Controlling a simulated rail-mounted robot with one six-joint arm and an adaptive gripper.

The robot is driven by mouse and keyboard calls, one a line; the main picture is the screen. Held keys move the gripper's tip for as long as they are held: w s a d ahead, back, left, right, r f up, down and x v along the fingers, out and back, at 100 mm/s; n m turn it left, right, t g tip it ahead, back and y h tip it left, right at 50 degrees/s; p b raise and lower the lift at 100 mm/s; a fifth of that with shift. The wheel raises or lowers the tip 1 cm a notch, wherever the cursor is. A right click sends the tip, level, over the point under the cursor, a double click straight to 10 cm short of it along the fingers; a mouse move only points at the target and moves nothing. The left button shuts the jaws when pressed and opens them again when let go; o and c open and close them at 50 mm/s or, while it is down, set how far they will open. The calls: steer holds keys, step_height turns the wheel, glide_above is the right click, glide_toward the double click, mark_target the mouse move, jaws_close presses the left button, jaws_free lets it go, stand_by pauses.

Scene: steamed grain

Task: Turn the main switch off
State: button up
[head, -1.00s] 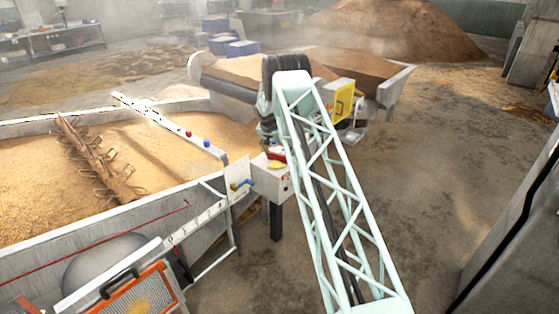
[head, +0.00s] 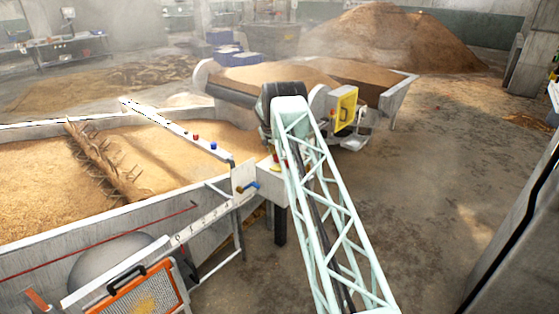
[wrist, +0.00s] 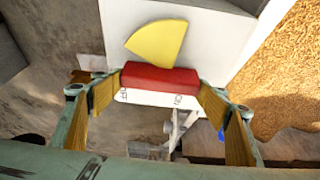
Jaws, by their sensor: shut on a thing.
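The main switch's red handle (wrist: 160,77) lies crosswise in the wrist view, between my gripper's (wrist: 161,80) two yellow-padded fingers. The fingers are shut on its two ends. A yellow wedge (wrist: 157,43) shows beside the handle on the white box (wrist: 190,22). My arm hides most of my gripper there.
A grain trough (head: 160,215) lies left of the box. A yellow-framed panel (head: 346,103) stands behind my arm. The floor to the right is open up to a grey pillar (head: 515,235).

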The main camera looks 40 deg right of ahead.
mark_target(277, 167)
steer(key=shift+f, duration=0.1)
steer(key=o, duration=1.2)
steer(key=shift+c, duration=0.2)
steer(key=shift+r, duration=0.2)
steer(key=shift+a+r, duration=0.2)
steer(key=shift+r, duration=0.15)
steer(key=v, duration=1.1)
steer(key=shift+a, duration=0.1)
